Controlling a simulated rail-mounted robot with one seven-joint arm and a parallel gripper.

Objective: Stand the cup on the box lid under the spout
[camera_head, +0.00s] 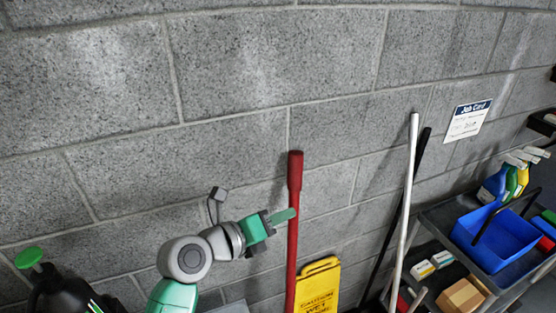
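I cannot make out the cup, the box lid or the spout in this head view. My gripper (284,216) is at the lower middle, its green fingers pointing right and seen side-on. The fingers overlap a red pole (294,180) in the picture; I cannot tell how far apart they are in depth. The gap between the fingers does not show, and no held object is visible. A pale flat edge (232,307) shows at the bottom edge beside my arm; what it belongs to is cut off.
A black container (62,292) with a green top stands lower left. A yellow caution sign (319,286) and a white pole (404,200) stand right of my gripper. A cart (440,220) at right carries a blue bucket (488,240) and spray bottles (512,180). A block wall (230,70) is behind.

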